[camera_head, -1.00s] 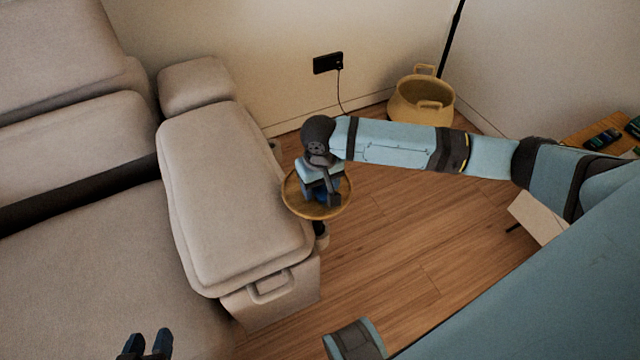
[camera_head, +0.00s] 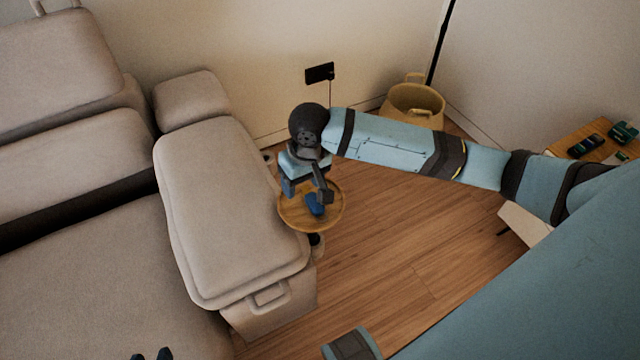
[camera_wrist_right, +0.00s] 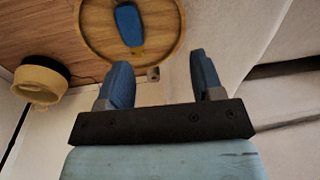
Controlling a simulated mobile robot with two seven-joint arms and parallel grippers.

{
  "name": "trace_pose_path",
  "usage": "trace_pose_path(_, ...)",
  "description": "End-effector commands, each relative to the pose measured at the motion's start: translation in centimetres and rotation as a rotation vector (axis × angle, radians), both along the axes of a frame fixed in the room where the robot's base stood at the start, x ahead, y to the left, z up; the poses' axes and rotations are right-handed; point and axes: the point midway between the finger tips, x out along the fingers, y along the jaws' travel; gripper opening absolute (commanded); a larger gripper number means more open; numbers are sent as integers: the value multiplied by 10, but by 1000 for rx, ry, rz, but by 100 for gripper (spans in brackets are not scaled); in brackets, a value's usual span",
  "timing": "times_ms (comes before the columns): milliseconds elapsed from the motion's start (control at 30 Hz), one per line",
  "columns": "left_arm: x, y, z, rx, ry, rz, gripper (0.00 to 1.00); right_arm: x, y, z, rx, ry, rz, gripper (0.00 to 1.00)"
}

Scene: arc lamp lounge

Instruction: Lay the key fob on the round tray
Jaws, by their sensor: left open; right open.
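The blue key fob (camera_head: 315,204) lies on the round wooden tray (camera_head: 331,217), right of the sofa's arm. In the right wrist view the fob (camera_wrist_right: 129,25) rests on the tray's inner surface, inside the raised rim (camera_wrist_right: 172,56). My right gripper (camera_head: 305,190) is open and empty, above the tray and apart from the fob. Its two blue fingers (camera_wrist_right: 160,75) show well spread in the right wrist view. My left gripper (camera_head: 152,354) shows only as dark fingertips at the bottom edge, over the sofa seat.
The beige sofa arm (camera_head: 225,210) stands directly left of the tray. A yellow basket (camera_head: 413,105) stands in the corner by the lamp pole. A wooden table (camera_head: 570,146) with dark devices is at the right. Wood floor (camera_head: 400,260) is open between them.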

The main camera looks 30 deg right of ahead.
Motion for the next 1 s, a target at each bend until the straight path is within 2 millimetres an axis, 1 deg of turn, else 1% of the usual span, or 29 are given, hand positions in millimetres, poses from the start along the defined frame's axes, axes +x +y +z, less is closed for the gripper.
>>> trace_pose_path(33, 0, 0, 0, 0, -1, 0, 43, -12, 20, -16, 61, -25, 37, 61)
trace_pose_path(100, 0, -1, 0, -1, -2, -1, 43, -24, 45, -30, 146, -94, 87, 61)
trace_pose_path(200, 0, -1, 1, -2, -3, -2, 43, -40, 75, -45, 259, -214, 139, 61)
trace_pose_path(300, 0, -2, 2, -4, -2, -3, 43, -57, 95, -54, 344, -342, 166, 61)
trace_pose_path(400, 0, -3, 2, -5, -3, -4, 43, -73, 105, -60, 391, -477, 174, 61)
trace_pose_path(467, 0, -3, 2, -5, -3, -4, 43, -83, 107, -63, 402, -559, 170, 61)
trace_pose_path(567, 0, -3, 2, -5, -3, -4, 43, -102, 100, -67, 382, -692, 156, 61)
trace_pose_path(700, 0, -3, 2, -4, -4, -5, 43, -129, 80, -69, 294, -849, 142, 61)
trace_pose_path(800, 0, -3, 2, -4, -4, -5, 43, -146, 64, -71, 218, -922, 143, 61)
trace_pose_path(900, 0, -2, 2, -4, -4, -4, 43, -157, 53, -71, 159, -966, 150, 61)
trace_pose_path(1000, 0, -2, 2, -3, -4, -3, 43, -163, 48, -71, 128, -985, 155, 61)
